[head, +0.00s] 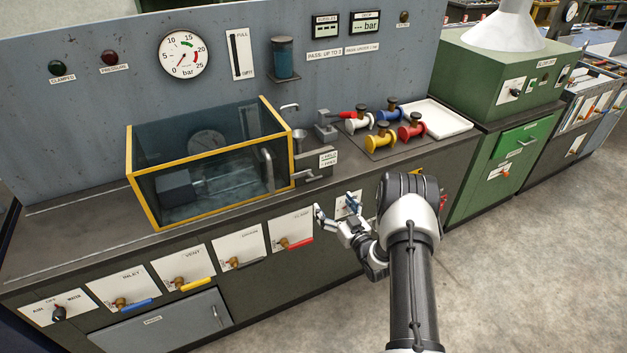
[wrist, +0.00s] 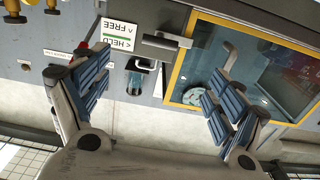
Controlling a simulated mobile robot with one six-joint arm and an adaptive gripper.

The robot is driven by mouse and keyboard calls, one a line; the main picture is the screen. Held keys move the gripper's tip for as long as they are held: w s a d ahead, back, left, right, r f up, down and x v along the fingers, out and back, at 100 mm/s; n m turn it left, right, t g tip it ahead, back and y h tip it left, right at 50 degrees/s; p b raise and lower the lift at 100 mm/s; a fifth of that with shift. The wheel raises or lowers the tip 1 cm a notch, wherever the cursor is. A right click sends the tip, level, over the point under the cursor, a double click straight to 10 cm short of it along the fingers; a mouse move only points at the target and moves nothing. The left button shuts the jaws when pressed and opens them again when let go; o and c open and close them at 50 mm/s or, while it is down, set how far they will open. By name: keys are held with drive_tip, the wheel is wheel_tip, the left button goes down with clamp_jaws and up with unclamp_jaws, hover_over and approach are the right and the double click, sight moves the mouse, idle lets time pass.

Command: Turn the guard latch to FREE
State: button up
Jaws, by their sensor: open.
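The guard latch (head: 314,178) is a small grey bar on a dark block at the right end of the yellow-framed guard (head: 205,212). The bar appears to lie sideways, towards the guard frame. In the wrist view the latch (wrist: 174,39) is at the top, beside the guard's yellow frame (wrist: 181,72). A white label (head: 328,158) beside it reads HELD and FREE with arrows; it shows upside down in the wrist view (wrist: 118,36). My gripper (head: 335,207) is open and empty, in front of the bench and below the latch. It does not appear to touch the latch.
Several coloured flanged spools (head: 379,136) stand on a dark mat to the right, with a white tray (head: 437,117) behind. A small funnel (head: 299,138) and spout stand near the latch. Valve panels (head: 291,231) line the bench front. Open floor lies at the right.

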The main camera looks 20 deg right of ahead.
sight(314, 177)
drive_tip(key=w+b, duration=0.1)
drive_tip(key=w, duration=0.3)
drive_tip(key=w+b, duration=0.1)
drive_tip(key=w, duration=0.4)
drive_tip(key=w+b, duration=0.1)
drive_tip(key=w, duration=0.4)
drive_tip(key=shift+w+a, duration=0.2)
drive_tip(key=shift+a, duration=0.1)
drive_tip(key=shift+c, duration=0.4)
drive_tip(key=c, duration=1.5)
